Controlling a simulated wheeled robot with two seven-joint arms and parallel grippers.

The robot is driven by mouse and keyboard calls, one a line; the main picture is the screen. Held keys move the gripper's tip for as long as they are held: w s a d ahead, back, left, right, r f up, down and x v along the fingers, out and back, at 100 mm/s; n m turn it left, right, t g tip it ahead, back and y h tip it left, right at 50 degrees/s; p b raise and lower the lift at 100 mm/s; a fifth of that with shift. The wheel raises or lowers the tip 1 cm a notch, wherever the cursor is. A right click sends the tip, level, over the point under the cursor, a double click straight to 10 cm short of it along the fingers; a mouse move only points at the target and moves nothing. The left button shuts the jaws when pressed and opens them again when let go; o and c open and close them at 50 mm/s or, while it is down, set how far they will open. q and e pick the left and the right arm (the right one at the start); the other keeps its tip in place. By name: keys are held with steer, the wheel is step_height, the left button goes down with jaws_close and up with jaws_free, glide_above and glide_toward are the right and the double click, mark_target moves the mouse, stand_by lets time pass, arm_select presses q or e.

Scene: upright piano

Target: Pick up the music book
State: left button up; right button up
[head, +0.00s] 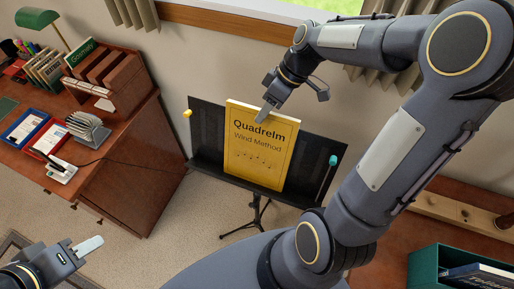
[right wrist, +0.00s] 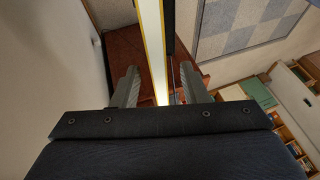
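The music book (head: 258,150) is yellow, reads "Quadrelm Wind Method", and stands upright, leaning on the black music stand (head: 211,133) in the head view. My right gripper (head: 269,107) is at the book's top edge. In the right wrist view the book (right wrist: 154,45) shows edge-on between the two fingers of my right gripper (right wrist: 159,78). The fingers are apart, with a gap on each side of the book. My left gripper (head: 92,246) is low at the left, far from the book, over the floor. Its finger opening is not clear from this angle.
A wooden desk (head: 115,150) at the left holds trays, file holders and a green lamp (head: 36,18). A yellow knob (head: 187,113) and a teal-topped stick (head: 331,165) are on the stand. A green box (head: 425,270) stands at the lower right. Carpet is clear before the stand.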

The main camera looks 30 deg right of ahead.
steer(key=shift+f+b, duration=0.25)
steer(key=shift+b, duration=0.1)
stand_by(0.5)
jaws_close()
